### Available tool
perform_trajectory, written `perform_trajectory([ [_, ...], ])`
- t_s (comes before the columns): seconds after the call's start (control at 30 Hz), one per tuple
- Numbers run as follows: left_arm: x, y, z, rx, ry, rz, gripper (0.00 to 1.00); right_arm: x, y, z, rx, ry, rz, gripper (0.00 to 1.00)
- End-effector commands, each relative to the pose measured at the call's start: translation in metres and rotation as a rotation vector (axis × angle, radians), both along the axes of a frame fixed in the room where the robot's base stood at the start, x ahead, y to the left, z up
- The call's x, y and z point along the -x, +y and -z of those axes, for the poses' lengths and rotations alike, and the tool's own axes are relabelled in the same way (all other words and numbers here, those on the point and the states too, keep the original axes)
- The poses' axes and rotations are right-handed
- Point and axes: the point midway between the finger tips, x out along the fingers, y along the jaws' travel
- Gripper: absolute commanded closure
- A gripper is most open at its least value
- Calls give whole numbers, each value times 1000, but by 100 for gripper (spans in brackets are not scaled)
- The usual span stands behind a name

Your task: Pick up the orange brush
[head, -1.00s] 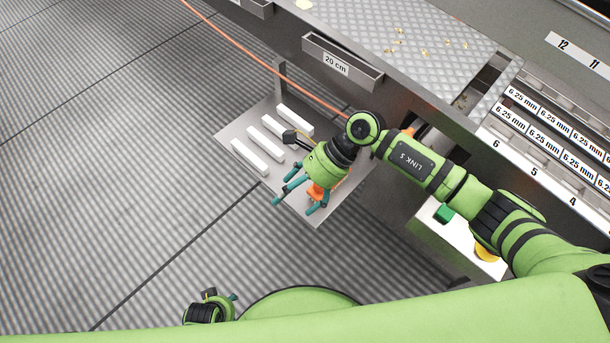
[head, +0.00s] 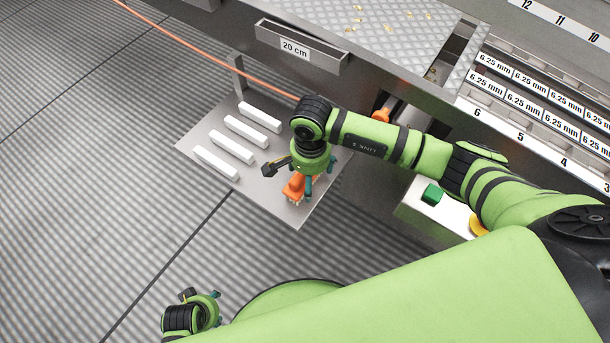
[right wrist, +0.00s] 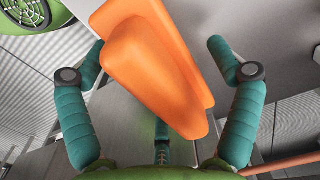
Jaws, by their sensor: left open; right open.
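The orange brush (head: 297,187), with pale bristles at its lower end, is at the front part of the metal tray (head: 268,205). My right gripper (head: 308,185) points down over it and hides part of it. In the right wrist view the brush (right wrist: 155,62) lies large between the spread teal fingers of my right gripper (right wrist: 158,75). Those fingers are open, with visible gaps on both sides. My left gripper (head: 212,308) is open and empty at the bottom left, far from the tray.
Several white bars (head: 238,145) lie on the tray left of the brush. An orange cable (head: 215,57) runs behind the tray. A labelled metal ledge (head: 300,50) stands above it. A box with green (head: 433,194) and yellow (head: 478,226) buttons is to the right. Floor in front is clear.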

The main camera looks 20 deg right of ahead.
Motion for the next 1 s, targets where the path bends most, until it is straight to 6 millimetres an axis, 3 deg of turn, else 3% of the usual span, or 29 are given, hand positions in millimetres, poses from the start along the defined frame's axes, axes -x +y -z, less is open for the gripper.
perform_trajectory([
  [0.17,0,0,0,0,2,0,44,0,0,0,-1,0,0,9],
  [0.2,0,0,0,-1,2,0,44,0,0,0,-1,0,0,13],
  [0.33,0,0,0,-1,2,0,44,0,0,0,-1,0,1,65],
  [0.37,1,1,0,-1,2,0,44,0,0,0,-1,0,1,72],
  [0.77,0,1,0,-1,1,0,44,0,0,-1,-1,1,1,73],
  [1.0,3,1,1,-1,-2,0,44,-1,0,-23,-1,-4,0,73],
])
